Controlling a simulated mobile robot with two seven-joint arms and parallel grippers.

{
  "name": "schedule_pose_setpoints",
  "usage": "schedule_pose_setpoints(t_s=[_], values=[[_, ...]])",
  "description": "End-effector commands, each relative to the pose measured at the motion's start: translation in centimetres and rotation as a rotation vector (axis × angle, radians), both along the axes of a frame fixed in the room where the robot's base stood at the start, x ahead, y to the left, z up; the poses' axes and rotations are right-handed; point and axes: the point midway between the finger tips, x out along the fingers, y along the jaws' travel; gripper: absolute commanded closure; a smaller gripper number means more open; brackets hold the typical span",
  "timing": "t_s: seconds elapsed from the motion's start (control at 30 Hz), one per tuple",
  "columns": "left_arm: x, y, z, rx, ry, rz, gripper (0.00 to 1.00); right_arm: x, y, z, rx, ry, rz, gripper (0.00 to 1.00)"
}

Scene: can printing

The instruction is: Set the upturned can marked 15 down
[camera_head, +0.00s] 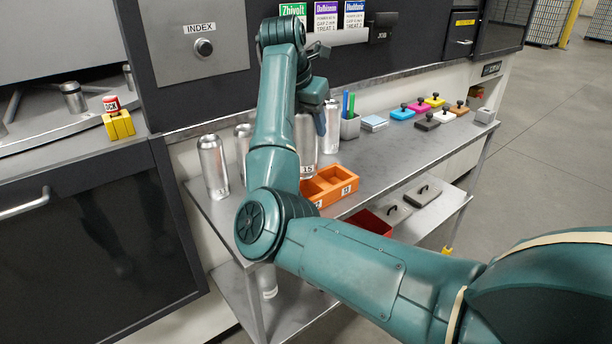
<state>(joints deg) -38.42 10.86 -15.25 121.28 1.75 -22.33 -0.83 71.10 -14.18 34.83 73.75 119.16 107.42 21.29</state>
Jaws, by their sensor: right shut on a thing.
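The can marked 15 (307,158) is a silver can behind the orange tray, its number low on its side. It looks about upright; my forearm covers its left edge. My right gripper (318,122) is at its upper part, shut on it, with the fingers partly hidden by my own wrist. I cannot tell whether its base touches the bench (400,150). My left gripper is not in view.
Other silver cans stand on the bench at left (213,167) and behind to the right (331,125). An orange two-compartment tray (322,203) is close in front. A pen cup (350,127) and several coloured stamps (402,113) stand to the right. The right front bench is clear.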

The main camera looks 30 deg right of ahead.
Motion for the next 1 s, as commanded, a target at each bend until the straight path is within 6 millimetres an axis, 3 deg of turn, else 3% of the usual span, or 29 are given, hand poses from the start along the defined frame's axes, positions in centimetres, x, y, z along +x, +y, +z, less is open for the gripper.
schedule_pose_setpoints(t_s=[0.13, 0.57, 0.97, 1.0], values=[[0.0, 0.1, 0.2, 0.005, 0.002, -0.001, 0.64, -0.1, 0.0, -2.8, 0.0, 0.003, -0.001, 0.69], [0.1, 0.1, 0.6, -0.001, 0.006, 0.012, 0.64, -0.1, -0.1, -7.4, -0.001, 0.003, -0.002, 0.69], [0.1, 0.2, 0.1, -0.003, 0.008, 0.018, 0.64, 0.0, 0.0, -8.3, 0.001, 0.0, -0.002, 0.7], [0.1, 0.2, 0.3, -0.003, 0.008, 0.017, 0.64, 0.0, -0.1, -8.2, 0.0, 0.0, -0.003, 0.46]])
